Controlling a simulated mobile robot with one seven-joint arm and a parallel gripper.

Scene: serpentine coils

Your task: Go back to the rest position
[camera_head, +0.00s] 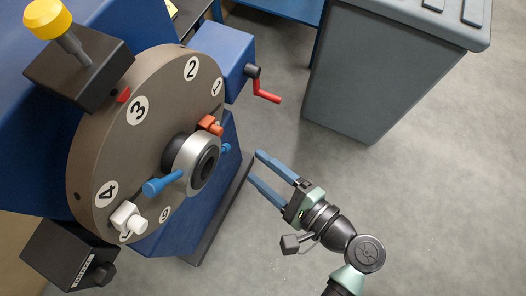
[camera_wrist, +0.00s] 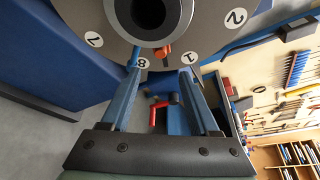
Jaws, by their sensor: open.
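My gripper (camera_head: 255,167) is in the lower middle of the head view, its two blue fingers spread apart with nothing between them. It points up and left toward a blue machine with a round brown numbered disc (camera_head: 150,110). The fingertips are apart from the disc, to the right of its silver hub (camera_head: 197,160). In the wrist view the open fingers (camera_wrist: 160,72) frame a gap, with the disc (camera_wrist: 207,40) above and a red crank (camera_wrist: 155,108) seen between them. No marked rest position shows.
A blue handle (camera_head: 163,184), an orange block (camera_head: 210,125) and a white knob (camera_head: 128,217) stick out from the disc. The red crank (camera_head: 267,91) juts right from a blue box. A grey cabinet (camera_head: 385,70) stands at upper right. Floor around my arm is clear.

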